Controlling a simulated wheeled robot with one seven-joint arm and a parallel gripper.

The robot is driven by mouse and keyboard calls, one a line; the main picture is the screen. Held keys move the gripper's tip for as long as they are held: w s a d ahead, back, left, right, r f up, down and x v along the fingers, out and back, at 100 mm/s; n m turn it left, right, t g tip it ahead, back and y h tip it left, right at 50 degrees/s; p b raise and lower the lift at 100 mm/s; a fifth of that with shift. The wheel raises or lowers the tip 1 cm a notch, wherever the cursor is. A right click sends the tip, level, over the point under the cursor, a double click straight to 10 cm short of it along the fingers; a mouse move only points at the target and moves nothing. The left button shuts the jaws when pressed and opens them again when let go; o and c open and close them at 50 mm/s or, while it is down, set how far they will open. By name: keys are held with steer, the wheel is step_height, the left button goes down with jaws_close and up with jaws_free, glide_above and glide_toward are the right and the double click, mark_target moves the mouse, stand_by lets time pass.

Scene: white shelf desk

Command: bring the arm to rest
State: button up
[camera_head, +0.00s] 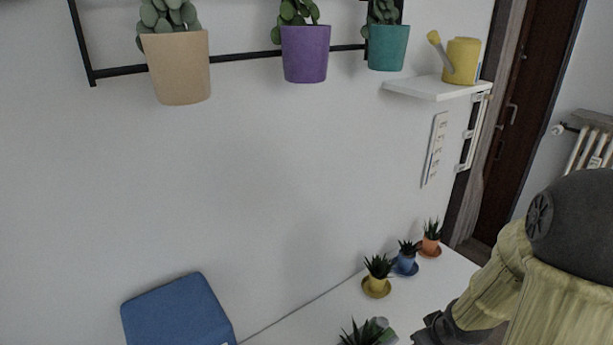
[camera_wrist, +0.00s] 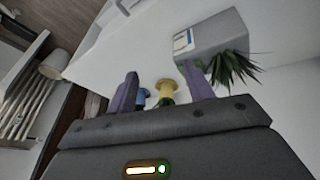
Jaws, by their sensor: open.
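My gripper (camera_wrist: 162,85) is open in the wrist view, its two purple-grey fingers spread apart. No object touches both fingers. Beyond the gap I see a yellow pot (camera_wrist: 166,90) and a blue pot (camera_wrist: 140,97) on the white desk (camera_wrist: 125,58). In the head view, my arm comes in from the lower right. Its dark end (camera_head: 437,328) is over the desk near the bottom edge, and the fingers cannot be made out there.
Small potted plants in yellow (camera_head: 376,286), blue (camera_head: 405,265) and orange (camera_head: 430,246) stand along the wall. A grey planter (camera_wrist: 222,38) is close beyond the right finger. A blue chair back (camera_head: 178,312) is at lower left. A shelf (camera_head: 425,90) holds a watering can (camera_head: 462,62).

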steer(key=s+a+r+m+g, duration=0.1)
steer(key=s+a+r, duration=0.1)
steer(key=a, duration=0.3)
steer(key=s+a+r+m, duration=0.2)
steer(key=s+a+r, duration=0.1)
steer(key=a, duration=0.3)
steer(key=shift+a+r+g, duration=0.3)
steer(key=shift+r+g, duration=0.1)
steer(key=shift+r, duration=0.5)
